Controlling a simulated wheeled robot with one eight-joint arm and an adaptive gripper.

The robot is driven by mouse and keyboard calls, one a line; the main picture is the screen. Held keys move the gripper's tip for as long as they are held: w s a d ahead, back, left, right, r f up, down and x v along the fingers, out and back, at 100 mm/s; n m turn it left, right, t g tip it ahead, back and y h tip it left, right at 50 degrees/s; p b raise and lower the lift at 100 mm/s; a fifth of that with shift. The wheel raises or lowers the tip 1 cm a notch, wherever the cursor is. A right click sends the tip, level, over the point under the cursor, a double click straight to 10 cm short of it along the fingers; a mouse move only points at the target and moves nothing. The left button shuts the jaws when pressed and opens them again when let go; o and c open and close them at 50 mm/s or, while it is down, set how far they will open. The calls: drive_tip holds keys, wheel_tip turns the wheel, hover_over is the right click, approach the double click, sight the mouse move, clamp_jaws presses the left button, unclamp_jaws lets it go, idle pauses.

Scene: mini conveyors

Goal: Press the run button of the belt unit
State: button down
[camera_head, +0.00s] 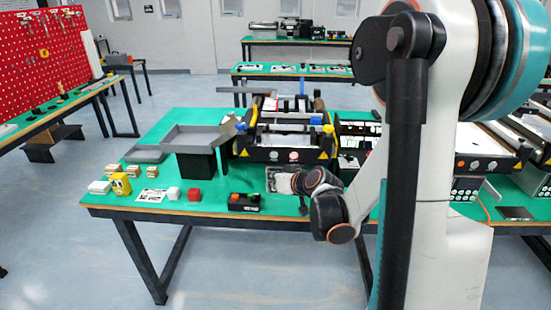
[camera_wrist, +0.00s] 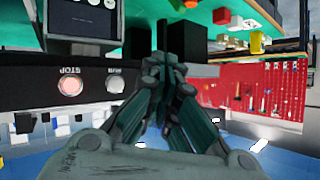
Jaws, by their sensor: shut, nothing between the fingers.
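The belt unit (camera_head: 262,153) stands on the green table in the head view, with two round buttons on its dark front. In the wrist view its front panel (camera_wrist: 30,90) appears upside down. The run button (camera_wrist: 115,84) is pale with a light ring, labelled RUN. The stop button (camera_wrist: 70,86), labelled STOP, is reddish and farther left. My gripper (camera_wrist: 171,45) is shut and empty. In the wrist view its fingertips appear right of the run button, and a finger link lies close to that button's edge. I cannot tell the distance between fingertips and panel.
A grey tray (camera_head: 190,136) on a black block stands left of the unit. Another conveyor (camera_head: 480,150) is on the right.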

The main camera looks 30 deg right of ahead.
sight(274, 155)
drive_tip(key=shift+s+f, duration=0.1)
drive_tip(key=shift+s, duration=0.05)
drive_tip(key=w+d, duration=0.5)
drive_tip(key=w, duration=0.2)
drive_tip(key=shift+w, duration=0.2)
idle(0.4)
idle(1.4)
drive_tip(key=shift+w+d, duration=0.2)
drive_tip(key=shift+w, duration=0.15)
